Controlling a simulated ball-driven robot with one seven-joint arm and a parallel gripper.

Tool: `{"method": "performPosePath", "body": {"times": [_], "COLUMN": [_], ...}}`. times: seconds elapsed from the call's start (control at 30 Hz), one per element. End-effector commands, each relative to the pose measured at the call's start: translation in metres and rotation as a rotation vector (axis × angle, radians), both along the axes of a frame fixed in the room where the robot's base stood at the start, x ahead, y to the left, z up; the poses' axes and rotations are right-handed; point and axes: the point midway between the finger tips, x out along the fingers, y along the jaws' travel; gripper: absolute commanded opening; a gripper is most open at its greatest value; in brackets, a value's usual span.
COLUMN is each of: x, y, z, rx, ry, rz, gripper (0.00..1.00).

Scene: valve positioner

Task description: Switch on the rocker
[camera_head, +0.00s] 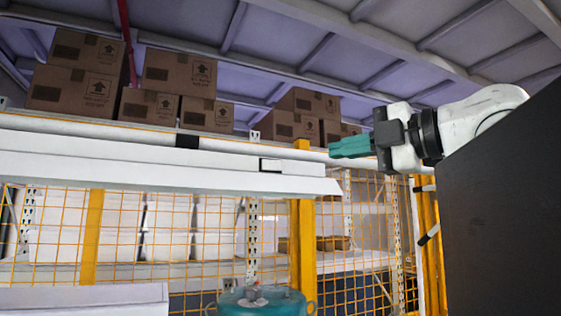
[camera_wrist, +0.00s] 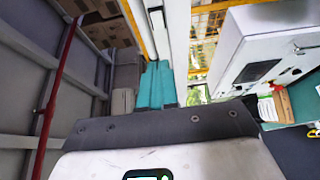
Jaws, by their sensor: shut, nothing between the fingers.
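No rocker can be made out for certain in either view. In the wrist view, a white cabinet (camera_wrist: 240,33) with a dark screen (camera_wrist: 258,71) stands at the right. Small red, yellow and black parts (camera_wrist: 279,85) show near its lower right, too small to identify. My gripper (camera_head: 334,148) is raised at the right of the head view, its teal fingers shut, empty and pointing left. The fingers (camera_wrist: 155,66) also show in the wrist view, left of the cabinet and apart from it.
In the head view, cardboard boxes (camera_head: 78,88) sit high at the back. A white horizontal beam (camera_head: 150,172) crosses above a yellow mesh fence (camera_head: 120,230) with a yellow post (camera_head: 303,245). A teal round-topped object (camera_head: 262,303) stands at the bottom. Open air surrounds my fingers.

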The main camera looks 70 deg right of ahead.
Motion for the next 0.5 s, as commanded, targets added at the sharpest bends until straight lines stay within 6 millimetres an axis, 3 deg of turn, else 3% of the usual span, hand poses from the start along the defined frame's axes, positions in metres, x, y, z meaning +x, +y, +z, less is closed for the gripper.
{"method": "performPosePath", "body": {"times": [0.33,0.5], "x": [0.000,0.012], "y": [0.000,-0.005], "z": [0.000,0.002], "rx": [-0.002,0.001], "ry": [0.001,0.002], "rz": [-0.001,0.000], "gripper": [0.00,0.00]}}
